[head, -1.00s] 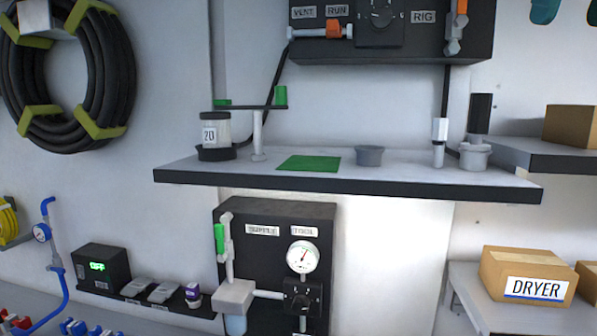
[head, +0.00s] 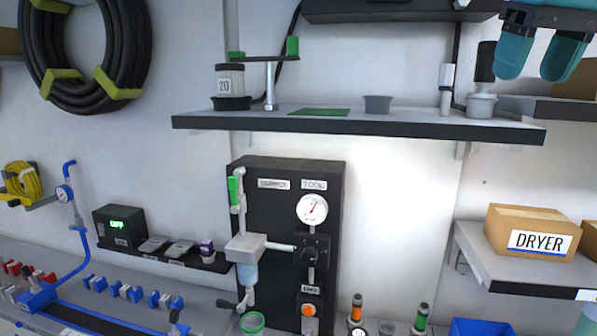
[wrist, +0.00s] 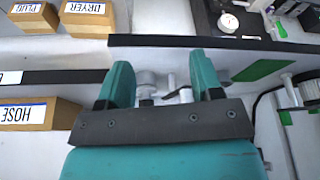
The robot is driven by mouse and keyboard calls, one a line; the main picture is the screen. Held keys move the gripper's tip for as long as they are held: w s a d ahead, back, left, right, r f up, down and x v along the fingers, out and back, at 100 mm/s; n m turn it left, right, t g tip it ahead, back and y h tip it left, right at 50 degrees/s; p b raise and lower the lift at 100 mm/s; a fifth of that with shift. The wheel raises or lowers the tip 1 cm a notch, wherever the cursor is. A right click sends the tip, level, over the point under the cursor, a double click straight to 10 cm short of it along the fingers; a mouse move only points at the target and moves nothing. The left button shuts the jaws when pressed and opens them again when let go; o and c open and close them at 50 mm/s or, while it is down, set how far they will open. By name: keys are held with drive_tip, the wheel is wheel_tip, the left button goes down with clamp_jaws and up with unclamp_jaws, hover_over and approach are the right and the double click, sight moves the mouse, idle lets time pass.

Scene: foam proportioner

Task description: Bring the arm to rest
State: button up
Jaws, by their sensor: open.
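My gripper (head: 540,55) shows at the top right of the head view, with two teal fingers pointing down. The fingers are apart and nothing is between them. In the wrist view my gripper (wrist: 160,85) is also open and empty, with the shelf behind its fingers. The shelf (head: 380,125) lies to the left of and below the gripper in the head view.
Below the shelf is a black panel (head: 265,225) with a gauge (head: 312,209). A DRYER box (head: 530,232) sits on a lower right shelf. A HOSE box (wrist: 35,114) shows in the wrist view. A hose coil (head: 85,50) hangs at left.

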drive_tip(key=s+a+f+n+g+y+b, duration=0.1)
drive_tip(key=s+a+f+b, duration=0.3)
drive_tip(key=f, duration=1)
drive_tip(key=s+a+f+n+g+y+b, duration=0.1)
drive_tip(key=s+a+f+n+b, duration=0.2)
drive_tip(key=f, duration=1.1)
drive_tip(key=s+a+f+n+g+y+b, duration=0.1)
drive_tip(key=s+a+f+b, duration=0.5)
drive_tip(key=f, duration=0.9)
drive_tip(key=shift+s+a+n+g+y, duration=0.4)
drive_tip(key=shift+s+a+n+y, duration=0.2)
drive_tip(key=shift+s+a+n, duration=0.4)
drive_tip(key=shift+w+d, duration=0.1)
drive_tip(key=shift+d, duration=0.1)
